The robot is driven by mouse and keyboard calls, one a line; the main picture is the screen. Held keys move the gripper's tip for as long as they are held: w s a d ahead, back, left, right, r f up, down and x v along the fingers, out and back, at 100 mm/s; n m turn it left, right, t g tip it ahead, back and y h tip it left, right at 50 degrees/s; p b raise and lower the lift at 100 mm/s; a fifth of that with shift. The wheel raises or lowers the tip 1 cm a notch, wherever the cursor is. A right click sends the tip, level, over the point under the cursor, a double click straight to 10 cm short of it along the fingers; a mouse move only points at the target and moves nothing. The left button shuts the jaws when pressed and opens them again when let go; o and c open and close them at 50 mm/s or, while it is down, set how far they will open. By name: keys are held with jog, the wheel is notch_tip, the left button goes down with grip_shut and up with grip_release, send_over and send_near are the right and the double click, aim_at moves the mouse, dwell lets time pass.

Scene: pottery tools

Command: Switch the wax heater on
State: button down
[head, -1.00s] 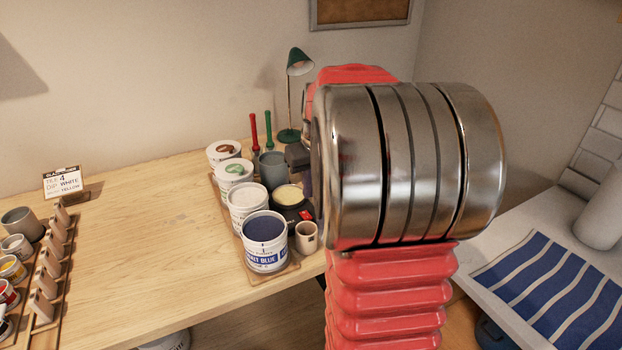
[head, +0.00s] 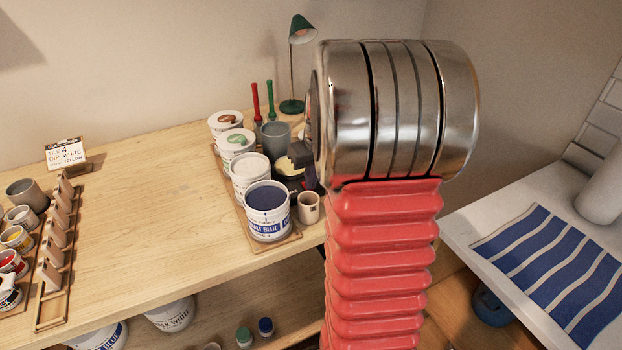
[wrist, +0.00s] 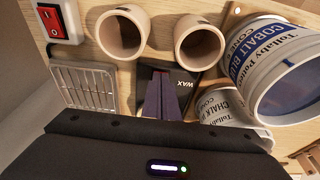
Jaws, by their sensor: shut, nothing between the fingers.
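The wax heater (head: 285,167) is a dark pot with pale yellow wax, among the glaze tubs at the table's right end in the head view. In the wrist view its black face with the upside-down word WAX (wrist: 183,84) lies just beyond my fingers. My gripper (wrist: 160,100) is shut and empty, its dark fingertips overlapping the heater's face; I cannot tell if they touch it. It also shows in the head view (head: 300,155), in front of the heater. A red rocker switch (wrist: 53,18) on a pale plate is at the wrist view's upper left; I cannot tell whether it belongs to the heater.
Two beige cups (wrist: 122,33) (wrist: 200,45) stand close to my fingers. The cobalt blue tub (head: 267,212) and other tubs crowd the left side of the heater. A metal grille (wrist: 85,88) is at left in the wrist view. The table's middle (head: 160,200) is clear.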

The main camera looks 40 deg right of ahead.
jog(key=shift+f, duration=0.1)
dwell(0.3)
jog(key=shift+w+d+r, duration=0.15)
jog(key=shift+w+r, duration=0.15)
jog(key=shift+w, duration=0.35)
jog(key=shift+r, duration=0.45)
jog(key=s+v, duration=0.2)
jog(key=v, duration=1)
jog(key=shift+s+a, duration=0.15)
jog(key=shift+a, duration=0.15)
